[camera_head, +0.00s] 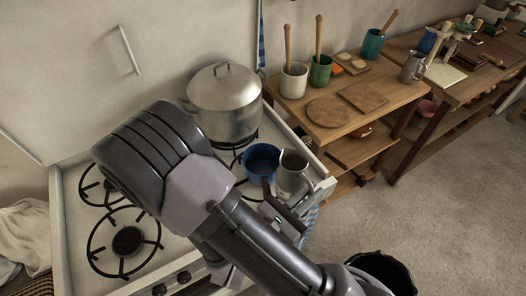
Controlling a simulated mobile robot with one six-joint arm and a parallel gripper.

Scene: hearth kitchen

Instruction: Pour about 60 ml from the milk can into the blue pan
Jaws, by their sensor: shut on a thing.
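The blue pan (261,156) sits on the stove's right front burner, and my arm and the can hide part of it. A grey metal can (293,176), likely the milk can, is just right of the pan at the stove's right edge and looks roughly upright. My gripper (281,205) is at the can's lower near side and is shut on it. The fingertips are partly hidden. The can's contents and the pan's contents cannot be made out, and no stream of milk shows.
A large lidded steel pot (224,103) stands on the burner behind the pan. A wooden shelf table (330,130) at the right holds cups with utensils and boards. The left burners (127,240) are empty. A dark bin (385,272) stands at the bottom right.

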